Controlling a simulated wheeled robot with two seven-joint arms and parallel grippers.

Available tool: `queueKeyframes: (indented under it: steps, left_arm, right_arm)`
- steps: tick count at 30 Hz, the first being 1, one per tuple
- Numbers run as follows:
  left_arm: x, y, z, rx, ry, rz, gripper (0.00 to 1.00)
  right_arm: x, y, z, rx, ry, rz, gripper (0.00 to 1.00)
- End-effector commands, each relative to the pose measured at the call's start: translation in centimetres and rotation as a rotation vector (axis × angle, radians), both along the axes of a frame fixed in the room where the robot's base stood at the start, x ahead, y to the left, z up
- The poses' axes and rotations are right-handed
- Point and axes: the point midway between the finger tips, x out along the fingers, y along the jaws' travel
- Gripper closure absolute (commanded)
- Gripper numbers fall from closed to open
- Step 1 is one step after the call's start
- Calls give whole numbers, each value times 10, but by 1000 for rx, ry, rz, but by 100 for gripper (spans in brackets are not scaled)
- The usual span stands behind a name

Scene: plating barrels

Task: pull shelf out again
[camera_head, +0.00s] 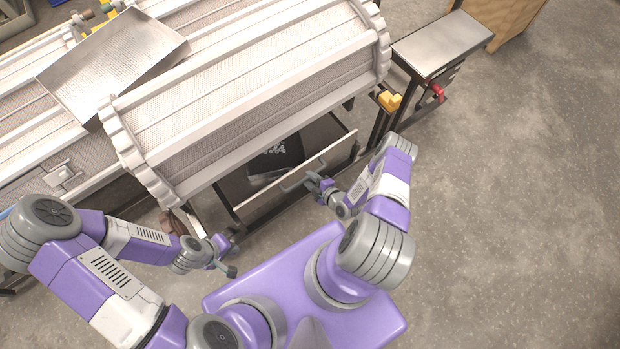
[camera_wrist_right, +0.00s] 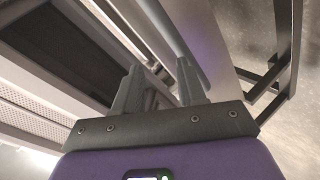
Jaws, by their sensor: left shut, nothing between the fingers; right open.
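The shelf (camera_head: 318,159) is a dark tray with a pale front edge, low under the large ribbed barrel. A black box (camera_head: 277,157) with small pale pieces on top sits in it. My right gripper (camera_head: 298,183) is open just in front of the shelf's front edge. In the right wrist view the spread fingers of the right gripper (camera_wrist_right: 161,82) point at a long grey bar (camera_wrist_right: 177,35); I cannot tell whether they touch it. My left gripper (camera_head: 229,270) is shut and empty, apart from the shelf, near the left end of its front.
The ribbed barrel (camera_head: 245,92) overhangs the shelf. A metal tray (camera_head: 110,70) lies tilted on the barrels. A metal side table (camera_head: 441,44), a yellow block (camera_head: 389,101) and a red handle (camera_head: 437,93) are at the right. The floor (camera_head: 520,200) at the right is clear.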

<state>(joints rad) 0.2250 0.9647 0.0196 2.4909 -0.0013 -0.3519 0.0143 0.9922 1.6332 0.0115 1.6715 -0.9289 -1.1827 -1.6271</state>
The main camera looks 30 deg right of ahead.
Motion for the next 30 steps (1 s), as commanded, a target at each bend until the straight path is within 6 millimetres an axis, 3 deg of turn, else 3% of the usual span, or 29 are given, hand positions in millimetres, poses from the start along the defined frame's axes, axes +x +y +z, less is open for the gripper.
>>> queueKeyframes:
  steps: [1, 3, 11, 24, 30]
  left_arm:
    - [0, 0, -11, 0, 0, 0, 100]
    - [0, 0, -16, 0, -1, 0, 100]
    - [0, 0, -25, 0, -1, 0, 100]
    - [0, 0, -48, 0, -1, 0, 100]
    - [0, 0, -50, 0, -1, 0, 100]
  right_arm:
    - [-9, -8, -18, -90, -67, 10, 60]
    - [-18, -15, -26, -210, -151, 32, 60]
    - [-31, -23, -36, -427, -291, 58, 60]
    - [28, -19, -49, -433, -293, 61, 60]
    - [39, -18, -50, -432, -290, 60, 60]
